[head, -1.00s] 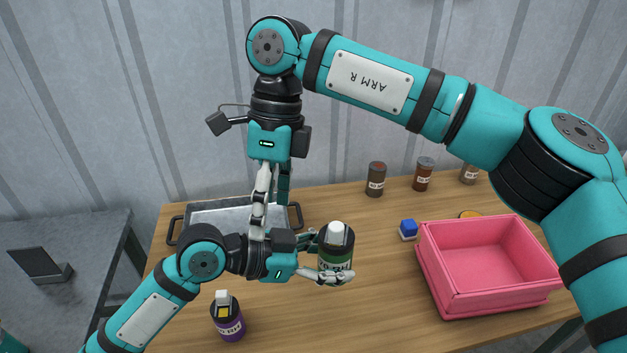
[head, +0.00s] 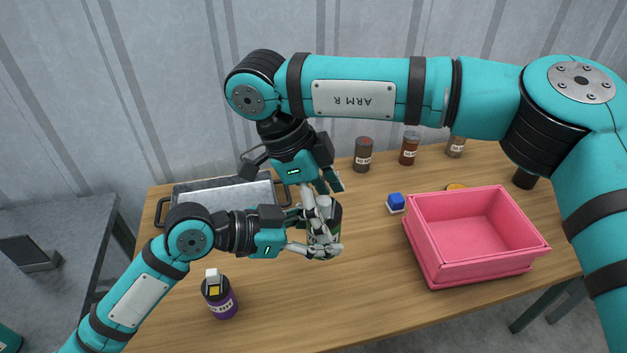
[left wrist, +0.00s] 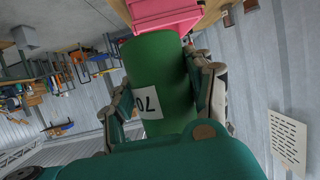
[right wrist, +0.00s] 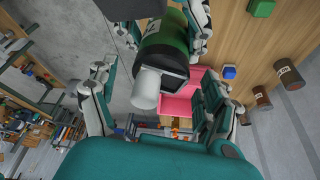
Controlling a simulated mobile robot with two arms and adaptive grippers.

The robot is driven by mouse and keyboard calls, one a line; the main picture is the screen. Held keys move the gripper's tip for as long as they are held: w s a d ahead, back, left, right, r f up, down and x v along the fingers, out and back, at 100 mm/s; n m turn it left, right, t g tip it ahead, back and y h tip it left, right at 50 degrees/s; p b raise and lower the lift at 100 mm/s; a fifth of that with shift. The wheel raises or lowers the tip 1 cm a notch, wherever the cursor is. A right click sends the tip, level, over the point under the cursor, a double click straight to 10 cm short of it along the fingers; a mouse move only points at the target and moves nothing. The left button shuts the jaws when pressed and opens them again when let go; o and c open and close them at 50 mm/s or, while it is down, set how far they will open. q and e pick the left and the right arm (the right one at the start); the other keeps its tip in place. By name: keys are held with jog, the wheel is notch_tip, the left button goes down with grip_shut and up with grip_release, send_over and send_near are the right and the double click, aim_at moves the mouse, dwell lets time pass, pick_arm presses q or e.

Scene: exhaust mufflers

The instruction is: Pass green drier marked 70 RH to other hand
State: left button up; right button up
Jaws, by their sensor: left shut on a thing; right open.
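The green drier (head: 334,212), dark-topped with a white cap, is held above the table and partly hidden by fingers in the head view. My left gripper (head: 313,246) is shut on it; in the left wrist view the drier's green side (left wrist: 155,60) lies between both fingers, with a white label (left wrist: 148,104) reading 70. My right gripper (head: 322,204) is above it with fingers spread. In the right wrist view the drier (right wrist: 168,42) points its white cap (right wrist: 147,88) between my right gripper's open fingers (right wrist: 155,105). I cannot tell whether they touch it.
A purple bottle (head: 220,298) stands at the table's front left. A grey metal tray (head: 180,188) is behind my left arm. A pink bin (head: 432,255) stands right, with a blue block (head: 396,202) beside it. Several brown canisters (head: 363,156) stand at the back.

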jog(key=shift+x, duration=1.1)
pick_arm(q)
jog(key=shift+r, duration=0.1)
pick_arm(e)
jog(key=c, duration=1.3)
pick_arm(q)
jog(key=o, duration=1.3)
pick_arm(e)
jog(key=shift+c, duration=0.2)
